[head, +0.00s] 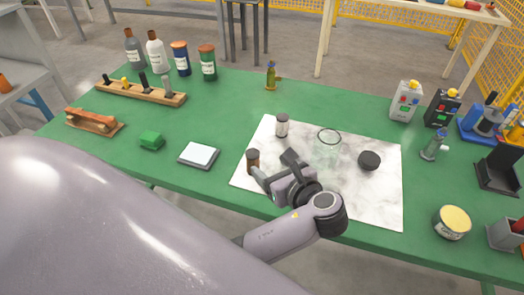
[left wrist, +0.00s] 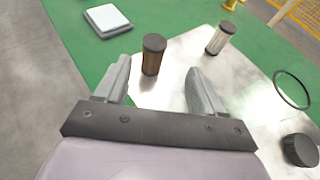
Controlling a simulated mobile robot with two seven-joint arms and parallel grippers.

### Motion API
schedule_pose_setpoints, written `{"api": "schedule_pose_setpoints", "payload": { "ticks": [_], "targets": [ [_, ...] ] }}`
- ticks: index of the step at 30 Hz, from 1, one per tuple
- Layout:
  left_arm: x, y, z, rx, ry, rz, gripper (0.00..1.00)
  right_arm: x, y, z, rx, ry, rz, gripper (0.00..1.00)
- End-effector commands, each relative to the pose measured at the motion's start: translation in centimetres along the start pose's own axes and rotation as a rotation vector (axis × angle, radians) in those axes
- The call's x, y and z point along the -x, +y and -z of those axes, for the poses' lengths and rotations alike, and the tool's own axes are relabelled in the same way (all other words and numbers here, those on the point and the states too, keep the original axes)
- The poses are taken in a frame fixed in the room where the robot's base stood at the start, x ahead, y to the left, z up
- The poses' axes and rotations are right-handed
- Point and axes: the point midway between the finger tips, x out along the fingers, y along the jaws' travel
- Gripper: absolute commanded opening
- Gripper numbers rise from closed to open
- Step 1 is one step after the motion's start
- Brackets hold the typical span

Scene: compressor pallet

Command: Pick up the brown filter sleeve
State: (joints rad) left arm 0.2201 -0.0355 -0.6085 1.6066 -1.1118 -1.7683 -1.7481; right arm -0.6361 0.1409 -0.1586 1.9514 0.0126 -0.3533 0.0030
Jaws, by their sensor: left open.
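The brown filter sleeve (head: 252,160) is a small upright cylinder with a dark cap, standing at the left edge of the marbled white mat (head: 370,207). It also shows in the left wrist view (left wrist: 152,58), just beyond and between my open fingers. My left gripper (head: 273,165) is open and empty, with its fingers close to the sleeve. In the left wrist view the gripper's two fingertips (left wrist: 158,74) point toward it, with the sleeve nearer the left finger. I cannot see contact. My right gripper is not in view.
A pale filter cylinder (head: 282,125) stands behind the sleeve. A clear glass ring or jar (head: 328,145) and a black round cap (head: 369,160) are on the mat. Bottles (head: 157,53) stand at the back left.

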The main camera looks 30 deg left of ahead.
Motion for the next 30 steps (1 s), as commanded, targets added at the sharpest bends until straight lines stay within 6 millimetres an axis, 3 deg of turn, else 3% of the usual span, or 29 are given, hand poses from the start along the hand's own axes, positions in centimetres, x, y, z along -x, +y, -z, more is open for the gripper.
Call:
{"api": "schedule_pose_setpoints", "payload": {
  "ticks": [6, 15, 24, 25, 26, 30],
  "targets": [
    [-2.2, 0.2, -0.1, 0.0, 0.0, -0.002, 0.69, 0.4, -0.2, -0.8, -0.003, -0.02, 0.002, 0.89],
    [-6.4, 0.7, -0.5, -0.001, 0.0, -0.001, 0.69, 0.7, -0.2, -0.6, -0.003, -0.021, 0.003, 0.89],
    [-7.0, 0.6, -0.5, 0.001, 0.001, 0.0, 0.69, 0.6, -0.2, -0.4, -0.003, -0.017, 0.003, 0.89],
    [-7.0, 0.6, -0.5, 0.001, 0.001, 0.0, 0.65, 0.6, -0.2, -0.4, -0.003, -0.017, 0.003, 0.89],
    [-7.0, 0.6, -0.5, 0.001, 0.001, 0.0, 0.56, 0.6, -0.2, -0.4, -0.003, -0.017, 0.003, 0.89],
    [-7.0, 0.6, -0.5, 0.001, 0.001, 0.0, 0.1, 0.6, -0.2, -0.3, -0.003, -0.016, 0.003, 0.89]
  ]
}}
